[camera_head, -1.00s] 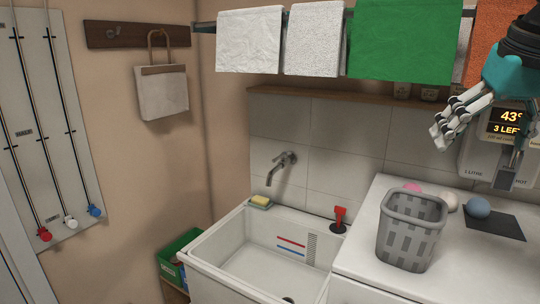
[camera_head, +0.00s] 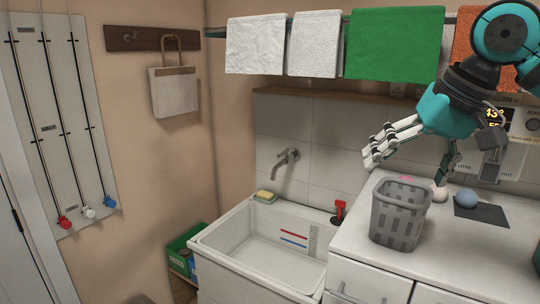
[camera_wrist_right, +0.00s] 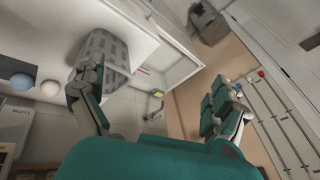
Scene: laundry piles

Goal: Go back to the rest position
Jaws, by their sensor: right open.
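My right gripper (camera_head: 407,168) is at the right of the head view, above and just behind the grey basket on the white counter. Its fingers are spread wide, with nothing between them. In the right wrist view the open fingers (camera_wrist_right: 154,82) stand apart on either side, with the grey basket (camera_wrist_right: 108,48) beyond the left finger. My left gripper does not show in either view.
The grey basket (camera_head: 399,218) stands on the counter (camera_head: 465,255) near a white ball (camera_head: 439,194) and a blue ball (camera_head: 466,198) by a dark mat. A white sink (camera_head: 262,240) is to the left. Towels, including a green one (camera_head: 394,43), hang on a rail above.

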